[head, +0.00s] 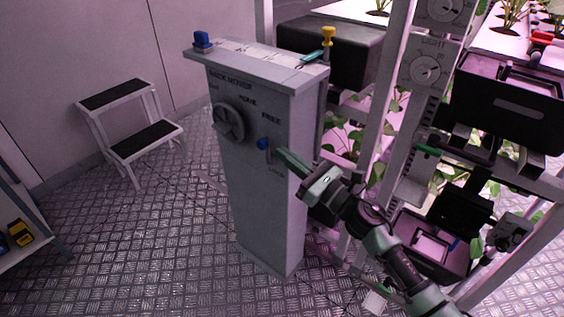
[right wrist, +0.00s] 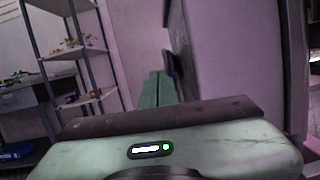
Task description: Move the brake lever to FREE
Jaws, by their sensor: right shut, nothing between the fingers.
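A grey pedestal (head: 262,215) marked RACK MOVER stands left of the racks in the head view. On its front is the brake lever with a blue knob (head: 263,143), between the FREE label above and the LOCK label below. The knob stands out from the panel, so its exact setting is hard to tell. My right gripper (head: 281,153) is shut and empty, its green fingers just right of the knob; I cannot tell whether they touch it.
A round handwheel (head: 229,122) is left of the lever. Plant racks fill the right. A step stool (head: 140,138) stands left; the floor between is clear.

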